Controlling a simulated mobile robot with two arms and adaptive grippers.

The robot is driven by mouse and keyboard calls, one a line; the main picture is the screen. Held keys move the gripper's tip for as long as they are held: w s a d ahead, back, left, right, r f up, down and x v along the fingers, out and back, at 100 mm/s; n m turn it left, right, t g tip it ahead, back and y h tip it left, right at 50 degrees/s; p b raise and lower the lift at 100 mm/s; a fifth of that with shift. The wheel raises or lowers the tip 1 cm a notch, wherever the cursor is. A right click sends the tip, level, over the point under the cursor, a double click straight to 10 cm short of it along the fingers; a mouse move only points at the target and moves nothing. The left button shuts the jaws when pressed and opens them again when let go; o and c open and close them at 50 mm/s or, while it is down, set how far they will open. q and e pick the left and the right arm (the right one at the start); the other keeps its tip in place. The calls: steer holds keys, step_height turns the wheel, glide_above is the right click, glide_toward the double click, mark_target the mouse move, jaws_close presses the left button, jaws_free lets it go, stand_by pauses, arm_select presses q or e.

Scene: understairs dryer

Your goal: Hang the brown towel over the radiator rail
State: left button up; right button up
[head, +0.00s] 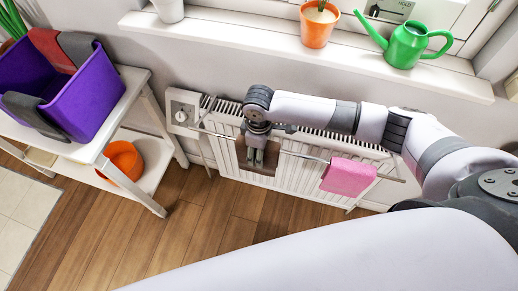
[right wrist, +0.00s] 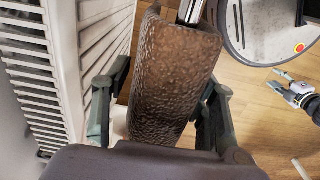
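The brown towel (right wrist: 170,75) lies draped over the radiator rail (head: 310,157), left of the middle; part of it shows in the head view (head: 287,164) behind my right gripper. My right gripper (head: 256,158) points down over the towel. In the right wrist view its fingers (right wrist: 160,105) stand apart on either side of the towel, with a gap at the left finger, so it looks open. The towel's lower ends are partly hidden. My left gripper (right wrist: 284,91) shows small at the right of the right wrist view; its finger state is unclear.
A pink towel (head: 348,177) hangs on the rail to the right. The white radiator (head: 225,125) stands under the sill (head: 300,45), which carries a green watering can (head: 405,45) and pots. A shelf (head: 125,100) with a purple basket (head: 85,95) stands left.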

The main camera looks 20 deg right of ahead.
steer(key=shift+o, duration=0.6)
steer(key=shift+r, duration=0.15)
step_height(320, 180, up, 12)
steer(key=shift+f, duration=0.1)
